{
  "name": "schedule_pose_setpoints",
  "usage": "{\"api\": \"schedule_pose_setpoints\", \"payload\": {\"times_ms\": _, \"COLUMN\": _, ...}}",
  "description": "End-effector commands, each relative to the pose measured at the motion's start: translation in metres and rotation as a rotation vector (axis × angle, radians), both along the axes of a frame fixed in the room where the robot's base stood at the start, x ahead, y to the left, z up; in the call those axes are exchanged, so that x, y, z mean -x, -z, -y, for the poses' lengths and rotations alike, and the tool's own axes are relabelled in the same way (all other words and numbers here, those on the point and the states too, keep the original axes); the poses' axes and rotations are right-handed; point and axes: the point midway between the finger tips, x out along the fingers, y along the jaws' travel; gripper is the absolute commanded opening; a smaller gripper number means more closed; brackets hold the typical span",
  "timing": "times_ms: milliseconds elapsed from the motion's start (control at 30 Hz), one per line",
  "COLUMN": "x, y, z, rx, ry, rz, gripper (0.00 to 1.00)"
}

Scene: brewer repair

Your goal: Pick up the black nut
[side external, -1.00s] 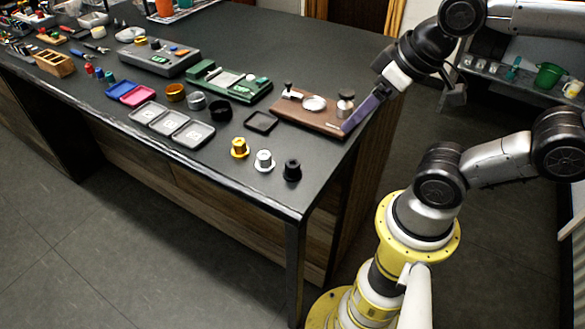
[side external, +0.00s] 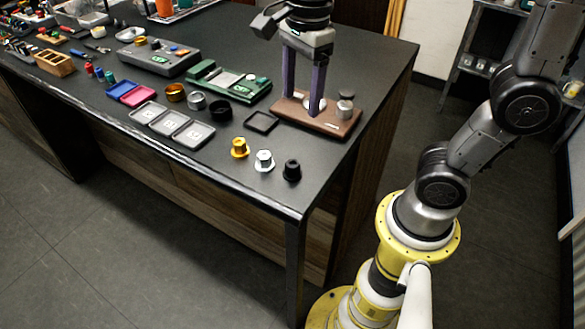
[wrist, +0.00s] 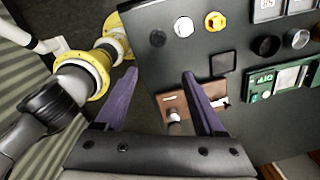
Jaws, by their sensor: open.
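The black nut (side external: 292,171) stands on the dark counter near its front corner, flange down, at the right end of a row with a silver nut (side external: 264,161) and a gold nut (side external: 240,148). In the wrist view the black nut (wrist: 157,38) is at the top, beyond the fingertips. My gripper (side external: 302,104) points down over the brown wooden board (side external: 340,128), its two purple fingers spread and empty. It is behind the nut row and apart from it. The gripper (wrist: 160,74) also shows in the wrist view.
Metal parts (side external: 345,107) stand on the wooden board beside my fingers. A small black square tray (side external: 261,122) lies between board and nuts. Gold, grey and black rings (side external: 220,110), grey trays (side external: 187,132) and a green device (side external: 235,85) are further left. The counter around the black nut is clear.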

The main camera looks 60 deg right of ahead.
Motion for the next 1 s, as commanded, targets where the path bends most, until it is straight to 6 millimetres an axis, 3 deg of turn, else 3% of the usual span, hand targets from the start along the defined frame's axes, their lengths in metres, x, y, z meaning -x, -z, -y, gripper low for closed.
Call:
{"api": "schedule_pose_setpoints", "payload": {"times_ms": 267, "x": -0.008, "y": 0.028, "z": -0.01, "rx": 0.01, "ry": -0.036, "rz": -0.057, "gripper": 0.71}}
{"api": "schedule_pose_setpoints", "payload": {"times_ms": 600, "x": -0.008, "y": 0.088, "z": -0.01, "rx": 0.009, "ry": -0.036, "rz": -0.055, "gripper": 0.71}}
{"api": "schedule_pose_setpoints", "payload": {"times_ms": 867, "x": -0.008, "y": 0.106, "z": -0.01, "rx": 0.009, "ry": -0.036, "rz": -0.052, "gripper": 0.71}}
{"api": "schedule_pose_setpoints", "payload": {"times_ms": 1000, "x": -0.007, "y": 0.125, "z": -0.012, "rx": 0.01, "ry": -0.037, "rz": -0.056, "gripper": 0.71}}
